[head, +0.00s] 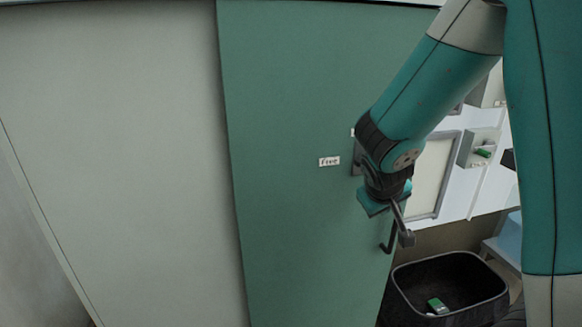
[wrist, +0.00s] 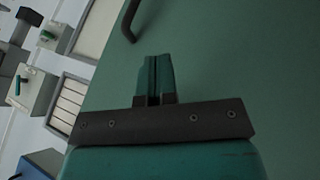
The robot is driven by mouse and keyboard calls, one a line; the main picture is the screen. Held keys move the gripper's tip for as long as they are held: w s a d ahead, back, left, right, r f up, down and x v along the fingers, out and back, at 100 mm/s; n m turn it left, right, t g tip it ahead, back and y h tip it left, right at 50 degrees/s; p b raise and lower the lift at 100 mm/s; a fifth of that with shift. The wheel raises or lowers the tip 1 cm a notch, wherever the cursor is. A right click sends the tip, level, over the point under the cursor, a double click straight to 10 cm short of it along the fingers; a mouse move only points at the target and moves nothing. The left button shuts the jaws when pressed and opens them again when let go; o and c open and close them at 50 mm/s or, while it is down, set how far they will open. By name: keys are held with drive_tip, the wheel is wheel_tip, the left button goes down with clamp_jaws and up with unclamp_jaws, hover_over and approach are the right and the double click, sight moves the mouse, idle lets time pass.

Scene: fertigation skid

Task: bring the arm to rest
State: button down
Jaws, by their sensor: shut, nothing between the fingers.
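My gripper shows in the wrist view (wrist: 154,78) with its two teal fingers together and nothing between them. In the head view my gripper (head: 376,201) hangs at the end of my bent teal arm, in front of the right part of a green door panel (head: 290,100). The green panel (wrist: 240,60) fills the right of the wrist view. A dark bent handle (head: 387,244) shows just below my gripper in the head view. A dark bar, seemingly that handle, is at the top of the wrist view (wrist: 129,22). I cannot tell the gap between fingers and panel.
A label reading "Free" (head: 329,161) is on the green panel. A pale grey panel (head: 110,150) stands to its left. Right of the panel, a black bin (head: 405,292) holds a small green-and-grey item (head: 437,305). Behind is a white wall with a frame (head: 434,175) and small boxes.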

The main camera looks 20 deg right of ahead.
drive_tip(key=s+a+r+n+g+y, duration=0.15)
drive_tip(key=s+a+y, duration=0.25)
drive_tip(key=a, duration=0.5)
drive_tip(key=s+a+r+n+y, duration=0.2)
drive_tip(key=s+a+r+y, duration=0.15)
drive_tip(key=a, duration=0.55)
drive_tip(key=s+a+r+n+g+y, duration=0.2)
drive_tip(key=s+a+r+n+g, duration=0.1)
drive_tip(key=s+a, duration=0.5)
drive_tip(key=s+r+n, duration=0.1)
drive_tip(key=s, duration=0.2)
drive_tip(key=shift+n, duration=0.35)
